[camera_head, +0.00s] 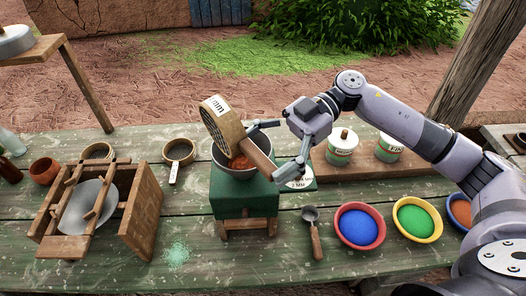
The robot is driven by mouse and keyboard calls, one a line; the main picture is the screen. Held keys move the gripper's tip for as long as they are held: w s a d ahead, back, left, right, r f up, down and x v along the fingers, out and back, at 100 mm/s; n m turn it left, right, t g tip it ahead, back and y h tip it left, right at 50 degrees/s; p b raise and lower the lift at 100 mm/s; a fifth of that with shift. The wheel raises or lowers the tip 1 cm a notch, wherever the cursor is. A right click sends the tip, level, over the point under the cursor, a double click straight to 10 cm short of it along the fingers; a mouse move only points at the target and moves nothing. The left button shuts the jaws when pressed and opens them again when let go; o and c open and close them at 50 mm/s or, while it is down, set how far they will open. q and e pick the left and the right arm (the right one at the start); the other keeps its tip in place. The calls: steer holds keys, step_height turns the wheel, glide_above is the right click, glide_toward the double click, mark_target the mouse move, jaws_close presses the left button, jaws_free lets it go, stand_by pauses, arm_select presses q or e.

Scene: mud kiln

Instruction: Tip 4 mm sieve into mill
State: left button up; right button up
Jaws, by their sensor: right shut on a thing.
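The sieve (222,122) has a round wooden rim and a white label on which "mm" can be read; the number is not clear. It is tipped steeply on its side above the mill (245,192), a green box with a grey bowl-shaped hopper on a wooden stand. Orange-red material (241,162) shows in the hopper under the sieve. My right gripper (274,150) is shut on the sieve's wooden handle, just right of and above the hopper. My left gripper is out of view.
A wooden frame with a grey disc (88,207) stands left. Small sieves (180,152) lie behind it. A scoop (313,230) and bowls of blue (359,226) and green (417,220) powder are right of the mill. Tins (342,147) stand behind. Pale green powder (178,254) is spilled in front.

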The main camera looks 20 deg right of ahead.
steer(key=shift+r, duration=0.1)
steer(key=shift+f+b, duration=0.8)
steer(key=shift+b, duration=0.2)
steer(key=shift+a+r+h+p, duration=0.15)
steer(key=shift+r+h+p, duration=0.25)
steer(key=shift+p, duration=0.15)
steer(key=shift+s+a+f+h, duration=0.1)
steer(key=shift+a+h, duration=0.15)
steer(key=shift+h, duration=0.15)
steer(key=shift+d+f, duration=0.1)
